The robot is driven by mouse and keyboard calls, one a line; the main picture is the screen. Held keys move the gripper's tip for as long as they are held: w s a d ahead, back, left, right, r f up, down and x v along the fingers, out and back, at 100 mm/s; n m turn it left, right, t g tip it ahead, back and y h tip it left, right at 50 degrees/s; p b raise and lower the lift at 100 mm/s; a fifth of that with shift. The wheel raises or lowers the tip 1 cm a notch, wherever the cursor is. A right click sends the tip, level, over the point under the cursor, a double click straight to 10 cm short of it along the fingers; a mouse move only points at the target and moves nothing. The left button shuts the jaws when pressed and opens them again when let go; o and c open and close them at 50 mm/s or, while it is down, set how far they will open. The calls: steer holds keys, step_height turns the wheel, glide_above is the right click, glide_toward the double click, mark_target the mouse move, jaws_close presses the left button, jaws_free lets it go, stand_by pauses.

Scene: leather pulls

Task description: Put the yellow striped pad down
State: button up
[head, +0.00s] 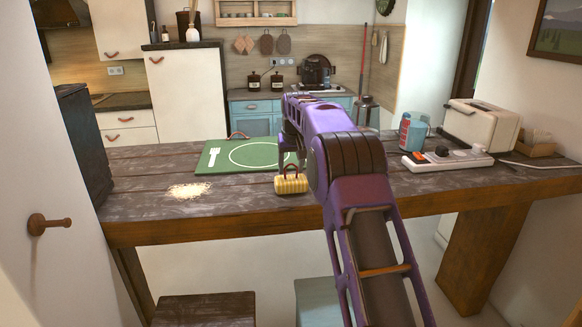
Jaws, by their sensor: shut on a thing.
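The yellow striped pad (291,185) is a small block with a reddish-brown handle loop on top. It is at the middle of the wooden table (150,207), near its front edge. My gripper (291,168) is above the pad, shut on it. The fingertips are small and partly hidden by my purple arm. I cannot tell whether the pad touches the table top or hangs just above it.
A green mat (213,166) with a plate outline lies behind the pad. Pale crumbs (189,190) lie on the left. Two stools stand below the front edge.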

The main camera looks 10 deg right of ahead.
steer(key=shift+f, duration=0.15)
steer(key=o, duration=1.2)
steer(key=v, duration=1.2)
